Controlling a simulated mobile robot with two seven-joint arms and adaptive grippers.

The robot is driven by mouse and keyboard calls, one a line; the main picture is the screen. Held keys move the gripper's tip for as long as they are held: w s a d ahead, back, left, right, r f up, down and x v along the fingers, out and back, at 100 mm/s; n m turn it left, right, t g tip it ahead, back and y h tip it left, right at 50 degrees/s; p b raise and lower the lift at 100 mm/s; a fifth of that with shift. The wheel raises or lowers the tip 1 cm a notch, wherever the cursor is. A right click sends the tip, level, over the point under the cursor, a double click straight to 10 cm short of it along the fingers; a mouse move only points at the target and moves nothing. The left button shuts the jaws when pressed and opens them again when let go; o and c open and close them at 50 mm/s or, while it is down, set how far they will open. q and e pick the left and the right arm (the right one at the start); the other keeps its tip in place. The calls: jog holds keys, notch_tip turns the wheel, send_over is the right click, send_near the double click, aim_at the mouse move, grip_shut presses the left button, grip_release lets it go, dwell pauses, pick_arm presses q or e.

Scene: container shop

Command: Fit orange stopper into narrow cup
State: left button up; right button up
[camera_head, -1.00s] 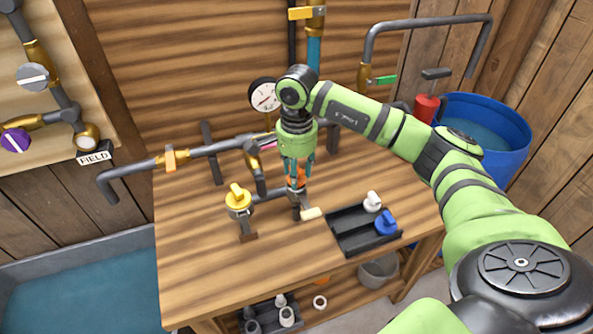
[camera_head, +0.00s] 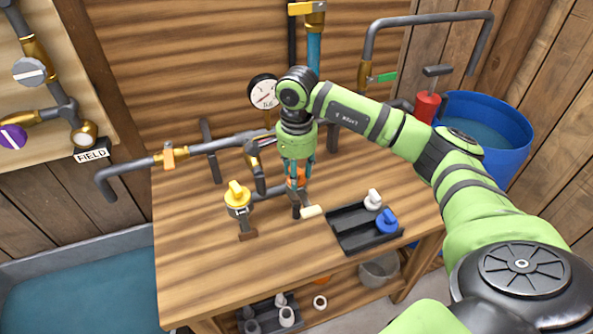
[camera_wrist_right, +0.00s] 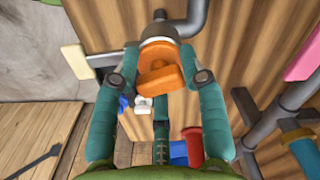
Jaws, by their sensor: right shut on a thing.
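The orange stopper (camera_wrist_right: 160,68) is between the fingers of my right gripper (camera_wrist_right: 160,82) in the wrist view. In the head view, my right gripper (camera_head: 297,178) points down and is shut on the stopper, which shows only in part between the fingers. The stopper is at the upturned end of a grey pipe, where a pale and metal cup rim (camera_wrist_right: 158,33) shows just past it in the wrist view. How far the stopper sits in that cup I cannot tell. My left gripper is not in view.
A yellow stopper (camera_head: 237,190) sits on a neighbouring pipe end to the left. A black tray (camera_head: 352,238) with white (camera_head: 373,199) and blue (camera_head: 387,221) stoppers lies to the right. A cream-ended lever (camera_head: 311,211) is close in front of the gripper. The front left tabletop is clear.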

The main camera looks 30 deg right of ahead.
jog(key=o, duration=1.2)
notch_tip(320, 180, up, 12)
dwell(0.4)
